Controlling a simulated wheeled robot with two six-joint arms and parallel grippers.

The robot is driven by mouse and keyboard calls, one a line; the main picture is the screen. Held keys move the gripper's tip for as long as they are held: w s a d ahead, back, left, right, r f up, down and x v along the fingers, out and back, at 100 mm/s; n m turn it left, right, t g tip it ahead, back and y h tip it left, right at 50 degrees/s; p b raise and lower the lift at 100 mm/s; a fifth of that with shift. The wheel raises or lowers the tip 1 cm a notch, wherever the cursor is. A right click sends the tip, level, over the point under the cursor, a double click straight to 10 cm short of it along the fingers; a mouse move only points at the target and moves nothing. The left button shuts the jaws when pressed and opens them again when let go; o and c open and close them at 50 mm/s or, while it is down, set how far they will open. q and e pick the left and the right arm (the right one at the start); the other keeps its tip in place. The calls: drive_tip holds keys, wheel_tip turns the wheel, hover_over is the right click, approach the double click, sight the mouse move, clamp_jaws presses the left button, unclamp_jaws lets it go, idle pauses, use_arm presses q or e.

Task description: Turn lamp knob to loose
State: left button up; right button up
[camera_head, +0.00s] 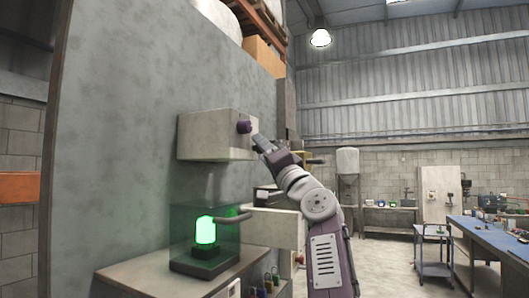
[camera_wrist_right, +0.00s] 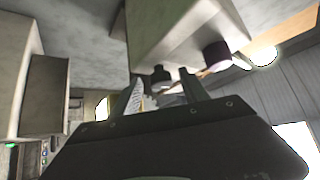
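A pale box (camera_head: 205,136) is fixed to the grey wall, with a dark purple knob (camera_head: 244,127) on its front. In the right wrist view the box (camera_wrist_right: 175,25) carries the purple knob (camera_wrist_right: 216,54) and a smaller black knob (camera_wrist_right: 161,74). My right gripper (camera_head: 260,141) is at the box's front, just below and right of the purple knob. Its fingers (camera_wrist_right: 162,88) are apart, and the black knob shows between and beyond them. I cannot tell if they touch it. A glowing green lamp (camera_head: 205,230) stands below in a clear case. My left gripper is not in view.
The clear case has a dark handle (camera_head: 232,217) and rests on a ledge (camera_head: 125,272) below the box. Another pale box (camera_head: 276,228) is behind my right arm. A blue-topped workbench (camera_head: 490,232) and a cart (camera_head: 433,250) stand far right. Open floor lies between.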

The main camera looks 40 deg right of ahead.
drive_tip(key=b+v, duration=0.8)
drive_tip(key=v, duration=0.1)
drive_tip(key=shift+f, duration=0.1)
idle(0.4)
